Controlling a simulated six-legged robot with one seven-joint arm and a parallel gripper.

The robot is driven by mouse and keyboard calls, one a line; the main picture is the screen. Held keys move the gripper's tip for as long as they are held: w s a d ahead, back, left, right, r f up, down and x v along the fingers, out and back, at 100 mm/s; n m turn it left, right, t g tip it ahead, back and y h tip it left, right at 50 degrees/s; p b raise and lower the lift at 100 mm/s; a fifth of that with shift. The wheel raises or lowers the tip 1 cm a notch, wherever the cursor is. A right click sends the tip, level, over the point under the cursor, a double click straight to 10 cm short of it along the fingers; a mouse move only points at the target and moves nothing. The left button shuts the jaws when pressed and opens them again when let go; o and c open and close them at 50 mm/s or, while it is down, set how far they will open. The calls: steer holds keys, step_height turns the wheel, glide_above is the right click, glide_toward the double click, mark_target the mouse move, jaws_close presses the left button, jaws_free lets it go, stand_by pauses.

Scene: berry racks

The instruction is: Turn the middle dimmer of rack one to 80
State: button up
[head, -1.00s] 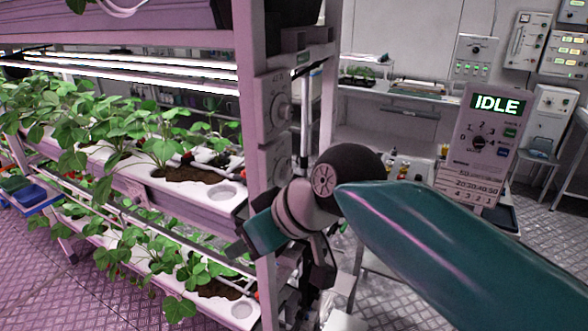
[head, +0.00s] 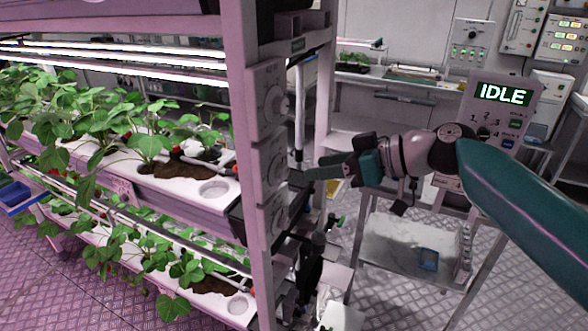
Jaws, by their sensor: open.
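Three white dimmers sit one above another on the end post of the planted rack (head: 240,130). The top dimmer (head: 271,103), the middle dimmer (head: 275,166) and the bottom dimmer (head: 276,213) each have a round knob facing right. The marks on the middle dimmer are too small to read. My gripper (head: 308,177) is open and lies level, its fingers pointing left at the middle dimmer. Its tips look close to the knob; I cannot tell whether they touch it.
A panel reading IDLE (head: 503,95) stands behind my arm at right. A steel trolley (head: 400,245) with a blue item (head: 428,259) is below the arm. A pipe (head: 307,95) runs upright beside the dimmers. Strawberry plants (head: 95,120) fill the rack.

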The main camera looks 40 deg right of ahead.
mark_target(287, 172)
steer(key=x, duration=0.6)
steer(key=shift+w+a+f, duration=0.15)
steer(key=shift+w+f, duration=0.05)
steer(key=shift+w, duration=0.15)
steer(key=c, duration=1)
steer(key=m+y, duration=0.2)
steer(key=m, duration=0.1)
steer(key=shift+m+g, duration=0.3)
steer(key=shift+m, duration=0.1)
steer(key=o, duration=1)
